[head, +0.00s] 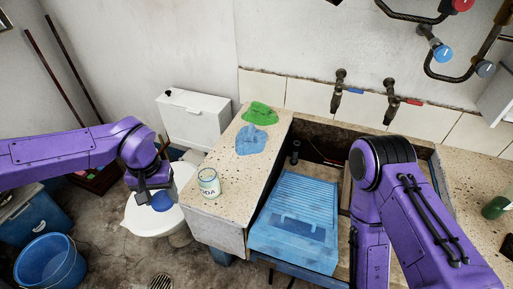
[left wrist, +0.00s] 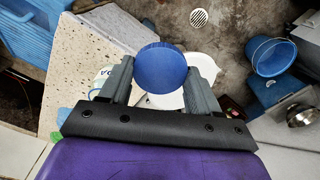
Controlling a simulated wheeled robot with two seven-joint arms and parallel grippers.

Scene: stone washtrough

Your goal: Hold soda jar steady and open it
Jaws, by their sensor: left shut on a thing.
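The soda jar (head: 208,182), pale with a "SODA" label, stands upright on the left part of the speckled stone counter (head: 226,160), near its edge. No lid shows on its top. My left gripper (head: 159,196) is shut on a round blue lid (head: 163,202), held left of the jar, apart from it and beyond the counter's edge. In the left wrist view the lid (left wrist: 163,68) sits between the two grey fingers, and part of the jar (left wrist: 103,73) shows behind a finger. My right arm shows at the right; its gripper is out of view.
A green cloth (head: 263,113) and a blue cloth (head: 257,140) lie on the counter behind the jar. A blue washboard (head: 298,212) lies in the trough. A white toilet (head: 150,218) stands below the left gripper. A blue bucket (head: 50,262) is on the floor.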

